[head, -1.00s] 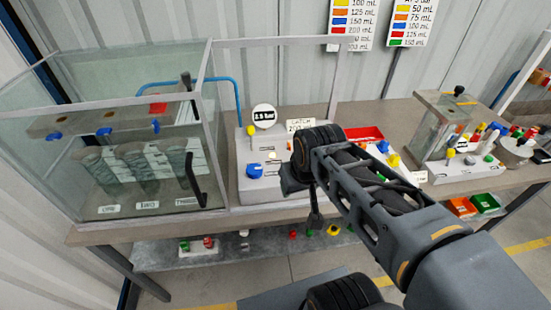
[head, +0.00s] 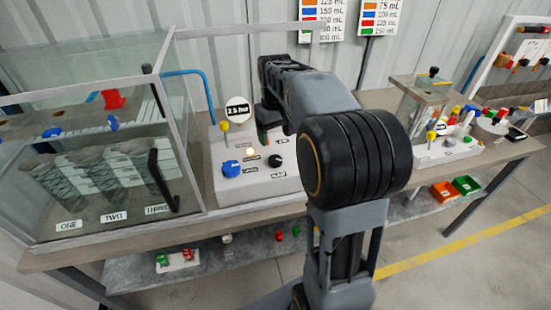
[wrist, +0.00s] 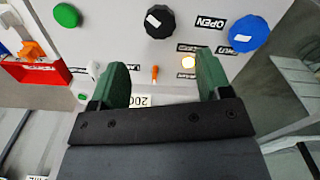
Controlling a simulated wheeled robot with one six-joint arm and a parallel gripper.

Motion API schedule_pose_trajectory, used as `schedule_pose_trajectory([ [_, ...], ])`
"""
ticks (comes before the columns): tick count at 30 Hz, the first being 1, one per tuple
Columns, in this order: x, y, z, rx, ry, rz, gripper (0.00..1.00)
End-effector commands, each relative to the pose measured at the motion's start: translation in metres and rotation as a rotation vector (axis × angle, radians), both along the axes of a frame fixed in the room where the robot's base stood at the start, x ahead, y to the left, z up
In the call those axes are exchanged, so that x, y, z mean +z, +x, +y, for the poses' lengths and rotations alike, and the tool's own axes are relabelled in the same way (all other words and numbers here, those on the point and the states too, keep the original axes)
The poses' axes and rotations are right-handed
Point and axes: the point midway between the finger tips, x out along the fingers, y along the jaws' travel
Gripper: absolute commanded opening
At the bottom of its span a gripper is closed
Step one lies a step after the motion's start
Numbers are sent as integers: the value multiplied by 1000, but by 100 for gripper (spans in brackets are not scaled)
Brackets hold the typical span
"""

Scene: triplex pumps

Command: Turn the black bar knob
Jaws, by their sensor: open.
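A black knob (head: 275,160) with a white mark sits on the light grey control box (head: 270,188), right of a blue knob (head: 231,168). In the wrist view the black knob (wrist: 160,24) is at the top middle, scalloped and round, with the blue knob (wrist: 248,33) to its right. An "OPEN" label lies between them. My gripper (wrist: 163,62) has two green fingers spread wide with nothing between them. The black knob lies beyond the fingertips, apart from them. In the head view my arm hides most of the gripper.
A glowing lamp (wrist: 188,62) and a small orange toggle (wrist: 154,74) lie near the fingers. A green button (wrist: 66,15) and a red tray (wrist: 35,75) are at left. A glass tank (head: 100,150) stands left of the box, and a pump rig (head: 420,115) right.

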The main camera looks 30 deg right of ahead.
Motion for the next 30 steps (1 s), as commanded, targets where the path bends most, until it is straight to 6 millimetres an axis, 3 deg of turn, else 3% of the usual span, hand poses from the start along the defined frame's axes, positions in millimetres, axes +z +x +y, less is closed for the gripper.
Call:
schedule_pose_trajectory([
  [6,-44,-1,0,-1,1,3,71],
  [15,-81,0,0,-1,0,1,71],
  [30,-90,0,0,-1,0,-1,70],
])
